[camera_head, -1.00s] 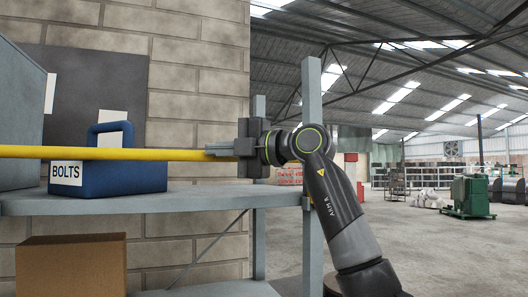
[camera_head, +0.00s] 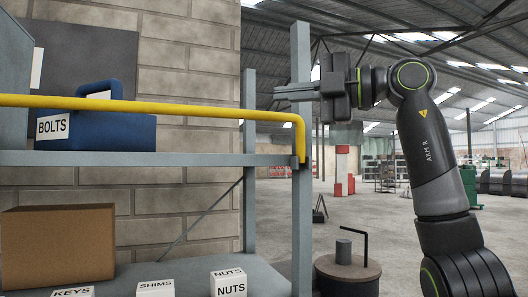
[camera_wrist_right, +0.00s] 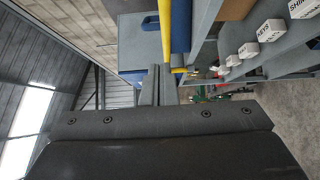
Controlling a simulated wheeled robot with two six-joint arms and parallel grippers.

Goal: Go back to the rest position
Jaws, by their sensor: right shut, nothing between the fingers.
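My right gripper (camera_head: 282,92) is shut and empty. It is raised at the right of the shelf unit, its fingers pointing left and overlapping the grey front upright (camera_head: 302,215) in the head view. In the right wrist view the closed fingers (camera_wrist_right: 157,75) show with nothing between them. The yellow rail (camera_head: 170,108) crosses the upper shelf's front and bends down at the upright, below and apart from my gripper in the head view. My left gripper is not in view.
A blue BOLTS toolbox (camera_head: 100,128) stands behind the rail on the upper shelf (camera_head: 200,159). A cardboard box (camera_head: 58,245) and several labelled small boxes sit lower. A round-topped stand (camera_head: 347,270) is on the floor right of the unit. Open hall floor lies beyond.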

